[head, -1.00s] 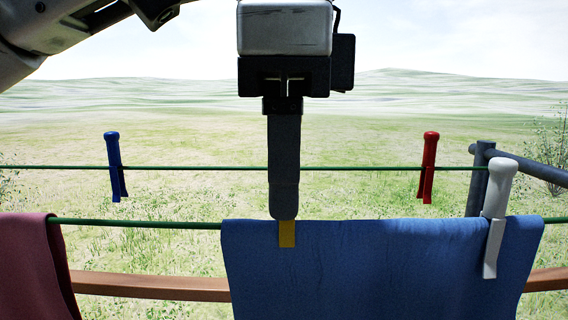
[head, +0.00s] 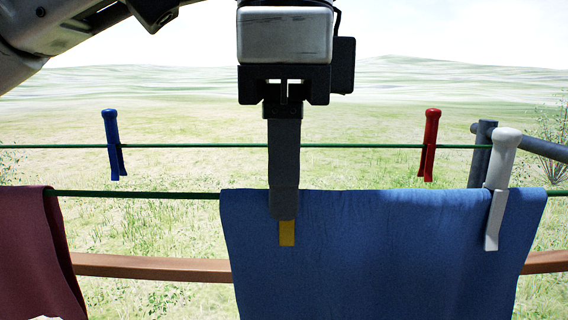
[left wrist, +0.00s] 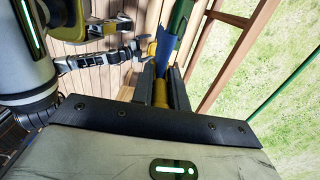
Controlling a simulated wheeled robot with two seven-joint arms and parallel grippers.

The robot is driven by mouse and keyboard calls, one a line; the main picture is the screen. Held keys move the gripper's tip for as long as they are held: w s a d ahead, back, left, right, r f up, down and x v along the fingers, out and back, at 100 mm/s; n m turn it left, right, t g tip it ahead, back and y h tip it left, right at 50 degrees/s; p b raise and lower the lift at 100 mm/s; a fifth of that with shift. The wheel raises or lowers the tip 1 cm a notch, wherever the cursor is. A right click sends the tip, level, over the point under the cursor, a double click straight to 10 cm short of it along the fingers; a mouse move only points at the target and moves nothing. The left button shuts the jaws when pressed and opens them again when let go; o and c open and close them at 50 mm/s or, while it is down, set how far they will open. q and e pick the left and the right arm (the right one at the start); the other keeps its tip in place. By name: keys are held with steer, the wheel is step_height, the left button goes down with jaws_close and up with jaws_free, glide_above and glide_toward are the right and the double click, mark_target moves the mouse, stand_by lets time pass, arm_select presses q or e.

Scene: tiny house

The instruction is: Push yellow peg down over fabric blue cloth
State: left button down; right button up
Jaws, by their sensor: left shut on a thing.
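The blue cloth (head: 390,260) hangs over the front green line in the head view. My left gripper (head: 284,205) comes down from above, shut on the yellow peg (head: 287,233), in front of the cloth's left part. Only the peg's lower tip shows below the fingers, well below the cloth's top edge; its upper part is hidden. In the left wrist view the yellow peg (left wrist: 160,93) sits between the dark fingers, with the blue cloth (left wrist: 167,48) just beyond.
A white peg (head: 499,180) clips the cloth's right end. A maroon cloth (head: 40,250) hangs at left. A blue peg (head: 112,145) and a red peg (head: 430,145) sit on the back line. A grey post (head: 482,160) and a wooden rail (head: 160,267) are near.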

arm_select(q)
steer(key=shift+f, duration=0.4)
arm_select(e)
steer(key=shift+f, duration=0.1)
arm_select(q)
steer(key=c, duration=1.3)
jaws_free()
arm_select(e)
steer(key=shift+a, duration=0.1)
arm_select(q)
step_height(320, 180, up, 10)
steer(key=p, duration=0.4)
steer(key=shift+r+p, duration=0.2)
steer(key=shift+p, duration=0.15)
step_height(320, 180, up, 4)
steer(key=shift+f, duration=0.2)
steer(key=shift+r, duration=1.05)
arm_select(e)
steer(key=shift+s+d+r, duration=0.1)
steer(key=shift+d+r, duration=0.05)
steer(key=shift+r, duration=0.55)
steer(key=shift+d+r, duration=0.15)
steer(key=shift+r, duration=0.55)
